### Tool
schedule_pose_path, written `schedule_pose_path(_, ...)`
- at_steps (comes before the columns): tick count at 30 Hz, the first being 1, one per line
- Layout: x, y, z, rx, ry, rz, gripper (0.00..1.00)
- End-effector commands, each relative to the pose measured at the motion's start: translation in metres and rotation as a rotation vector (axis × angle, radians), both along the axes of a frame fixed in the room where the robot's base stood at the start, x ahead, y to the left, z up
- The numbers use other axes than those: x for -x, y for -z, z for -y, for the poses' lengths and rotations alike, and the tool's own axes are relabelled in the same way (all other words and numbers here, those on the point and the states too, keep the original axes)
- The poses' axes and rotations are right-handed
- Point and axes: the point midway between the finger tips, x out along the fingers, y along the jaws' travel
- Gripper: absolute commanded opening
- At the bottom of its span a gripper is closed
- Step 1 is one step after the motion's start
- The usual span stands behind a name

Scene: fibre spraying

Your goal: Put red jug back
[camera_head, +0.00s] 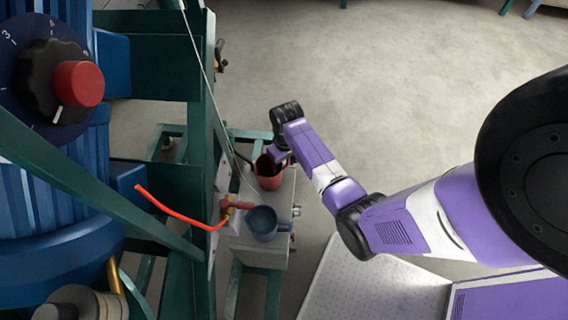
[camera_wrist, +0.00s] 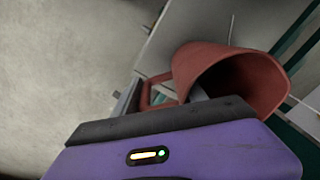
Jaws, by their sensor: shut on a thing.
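The red jug (camera_head: 270,176) is at the far end of a small light-coloured stand, seen from above in the head view. In the wrist view the red jug (camera_wrist: 232,76) is large and tilted in the picture, with its open mouth facing right and its handle at the left. My gripper (camera_head: 276,155) is shut on the red jug at its near side. The fingertips are mostly hidden behind my wrist and the jug. I cannot tell whether the jug's base touches the stand.
A blue-grey jug (camera_head: 264,222) stands on the stand (camera_head: 283,205), close to the red jug. A red valve with an orange hose (camera_head: 180,212) is left of it. A green frame (camera_head: 205,130) and blue machine (camera_head: 50,200) fill the left. Open floor (camera_head: 380,70) lies behind.

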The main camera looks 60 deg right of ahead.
Motion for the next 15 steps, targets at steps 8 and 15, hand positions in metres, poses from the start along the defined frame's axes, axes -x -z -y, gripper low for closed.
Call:
schedule_pose_path(8,-0.0002,0.0013,0.0,0.0,0.0,0.0,0.0)
schedule_pose_path(15,0.0001,0.0022,0.0,0.0,0.0,0.0,0.71)
